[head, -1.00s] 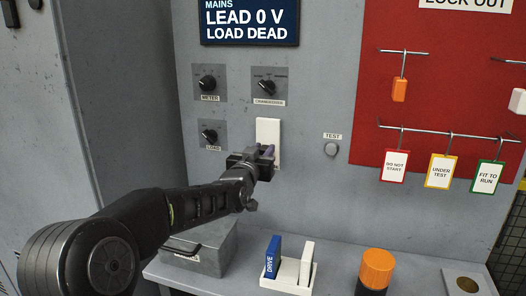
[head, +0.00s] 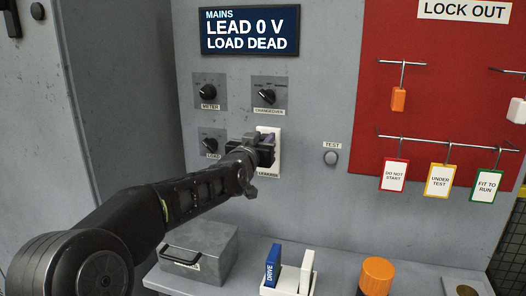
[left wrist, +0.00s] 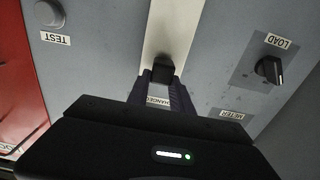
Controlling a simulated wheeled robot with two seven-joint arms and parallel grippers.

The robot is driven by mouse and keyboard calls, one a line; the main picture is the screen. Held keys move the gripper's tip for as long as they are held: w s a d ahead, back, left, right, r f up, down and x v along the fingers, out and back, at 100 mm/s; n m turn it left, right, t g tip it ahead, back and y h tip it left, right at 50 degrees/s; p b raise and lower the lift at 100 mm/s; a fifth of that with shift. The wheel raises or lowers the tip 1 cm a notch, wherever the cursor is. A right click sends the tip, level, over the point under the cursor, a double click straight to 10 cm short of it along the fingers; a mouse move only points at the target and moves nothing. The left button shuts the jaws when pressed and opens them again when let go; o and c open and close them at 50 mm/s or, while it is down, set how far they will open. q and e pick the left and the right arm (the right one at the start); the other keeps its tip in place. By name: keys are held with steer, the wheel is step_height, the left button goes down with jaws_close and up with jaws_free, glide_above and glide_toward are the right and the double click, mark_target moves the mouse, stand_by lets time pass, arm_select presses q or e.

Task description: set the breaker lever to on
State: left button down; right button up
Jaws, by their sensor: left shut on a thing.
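The breaker's white plate (head: 275,171) is upright on the grey panel, with a partly legible label under it. My left gripper (head: 264,148) is at the upper part of this plate. In the left wrist view, the plate (left wrist: 176,28) runs up from my left gripper (left wrist: 165,92), and the dark lever (left wrist: 163,67) sits between the fingers. The gripper is shut on the lever. In the head view the gripper hides most of the lever. My right gripper does not show.
METER (head: 208,92), LOAD (head: 209,142) and CHANGEOVER (head: 268,95) knobs surround the plate, with a TEST button (head: 331,158) to the right. The display (head: 250,32) reads LEAD 0 V, LOAD DEAD. Below, a shelf carries a grey box (head: 200,250) and an orange-topped cylinder (head: 377,272).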

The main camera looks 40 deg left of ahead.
arm_select(q)
steer(key=shift+r, duration=0.4)
steer(key=c, duration=1.5)
jaws_free()
steer(key=o, duration=0.4)
steer(key=shift+f, duration=0.15)
steer(key=b+v, duration=0.3)
steer(key=v, duration=0.4)
steer(key=shift+s+d, duration=0.15)
steer(key=shift+s, duration=0.25)
